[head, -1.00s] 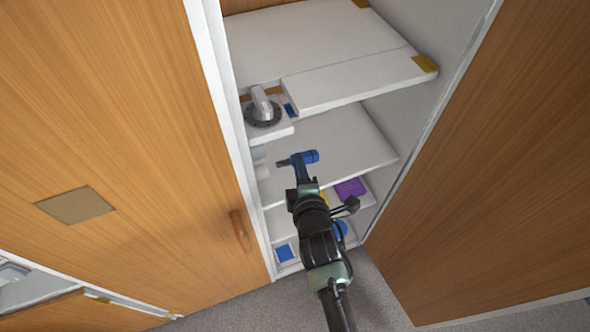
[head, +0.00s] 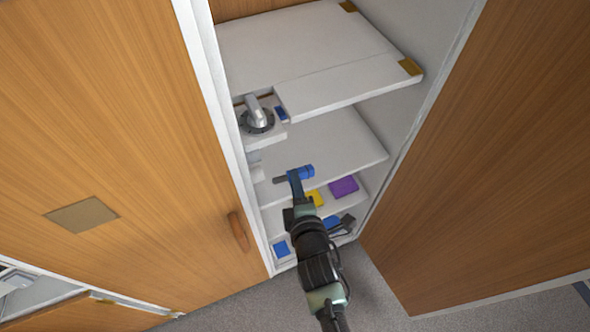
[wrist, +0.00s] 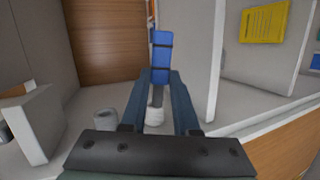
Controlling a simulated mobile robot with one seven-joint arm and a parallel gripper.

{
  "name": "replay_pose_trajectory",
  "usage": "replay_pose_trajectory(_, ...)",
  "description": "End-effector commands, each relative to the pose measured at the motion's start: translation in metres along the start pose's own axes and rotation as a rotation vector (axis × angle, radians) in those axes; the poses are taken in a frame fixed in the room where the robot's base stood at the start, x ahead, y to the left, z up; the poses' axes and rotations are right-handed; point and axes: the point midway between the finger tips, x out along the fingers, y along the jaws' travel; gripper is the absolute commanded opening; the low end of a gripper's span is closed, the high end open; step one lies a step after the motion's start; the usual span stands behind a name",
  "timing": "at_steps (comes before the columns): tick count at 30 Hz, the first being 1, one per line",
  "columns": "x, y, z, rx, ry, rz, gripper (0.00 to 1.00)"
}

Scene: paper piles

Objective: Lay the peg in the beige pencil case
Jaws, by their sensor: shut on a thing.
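The peg (head: 303,172) is a blue cylinder with a thin dark grey end. My gripper (head: 296,176) is shut on it and holds it sideways in front of the open cabinet's middle shelf. In the wrist view the peg (wrist: 161,48) sits between the two fingers of my gripper (wrist: 160,77); its blue part with dark bands points away from me and its dark end lies between the fingers. I cannot make out a beige pencil case in either view.
The open cabinet has a white upper shelf (head: 320,60) and middle shelf (head: 345,145). A grey round-based device (head: 257,117) stands at left. Yellow (head: 314,197) and purple (head: 343,187) things lie lower. A wooden door (head: 470,180) borders the right.

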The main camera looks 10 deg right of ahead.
Motion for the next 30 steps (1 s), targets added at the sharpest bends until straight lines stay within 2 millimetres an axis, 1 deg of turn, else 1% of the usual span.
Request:
replay_pose_trajectory(3, -0.011, -0.001, 0.001, 0.001, -0.004, -0.001, 0.00)
replay_pose_trajectory(30, -0.077, -0.028, -0.011, 0.002, -0.001, 0.000, 0.00)
